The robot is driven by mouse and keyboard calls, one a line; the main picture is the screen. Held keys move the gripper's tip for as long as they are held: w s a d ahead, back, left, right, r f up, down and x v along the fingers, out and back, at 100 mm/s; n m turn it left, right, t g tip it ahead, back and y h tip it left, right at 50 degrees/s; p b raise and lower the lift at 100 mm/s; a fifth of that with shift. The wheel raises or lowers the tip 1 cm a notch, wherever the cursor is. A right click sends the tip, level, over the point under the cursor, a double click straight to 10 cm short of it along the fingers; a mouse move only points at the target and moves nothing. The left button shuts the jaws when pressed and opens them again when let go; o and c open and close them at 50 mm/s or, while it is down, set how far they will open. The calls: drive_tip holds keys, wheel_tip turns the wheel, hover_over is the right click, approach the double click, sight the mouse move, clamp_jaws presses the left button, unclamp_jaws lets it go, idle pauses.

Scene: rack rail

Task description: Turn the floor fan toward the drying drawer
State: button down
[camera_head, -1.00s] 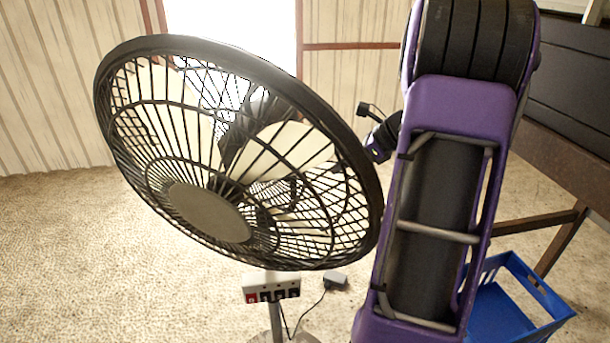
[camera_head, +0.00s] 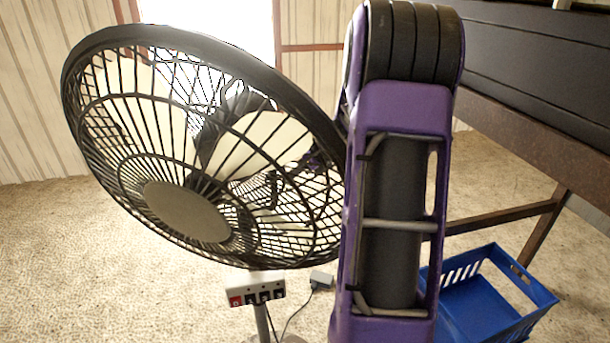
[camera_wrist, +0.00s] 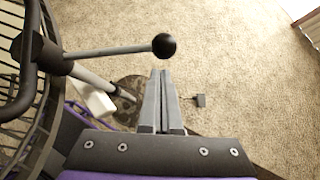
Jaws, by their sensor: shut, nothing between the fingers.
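The floor fan (camera_head: 187,210) stands left of centre in the head view, its black caged head tilted and facing the front left. A button box (camera_head: 255,290) sits on its pole below the head. In the wrist view the edge of the fan cage (camera_wrist: 25,90) is at the left, and a grey rod with a black ball end (camera_wrist: 164,46) sticks out to the right from behind it. My gripper (camera_wrist: 161,73) is shut and empty, its tips just below the ball in the picture; I cannot tell whether they touch. My arm hides the gripper in the head view. No drying drawer is clearly identifiable.
A blue crate (camera_head: 490,300) is on the floor at the right. A brown-framed table with dark panels (camera_head: 540,75) stands behind it. A small grey adapter (camera_head: 321,280) lies on the carpet by the fan. Open carpet (camera_head: 50,260) lies at left.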

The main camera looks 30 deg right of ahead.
drive_tip(key=shift+w+a+f, duration=0.15)
drive_tip(key=shift+w+a, duration=0.2)
drive_tip(key=shift+w, duration=0.35)
drive_tip(key=shift+w+a+n+g+y+p, duration=0.15)
drive_tip(key=shift+w+a+n+y+p, duration=0.1)
drive_tip(key=shift+w+n+p, duration=0.25)
drive_tip(key=shift+w+a+n+g+y+p, duration=0.2)
drive_tip(key=shift+w+n+y+p, duration=0.15)
drive_tip(key=shift+p, duration=0.2)
drive_tip(key=shift+d, duration=0.1)
drive_tip(key=s+p+v, duration=0.1)
drive_tip(key=v, duration=0.5)
drive_tip(key=f+p+v, duration=0.1)
drive_tip(key=v, duration=0.6)
drive_tip(key=shift+s+d+f+p, duration=0.25)
drive_tip(key=shift+s+d+p, duration=0.1)
drive_tip(key=shift+p, duration=0.05)
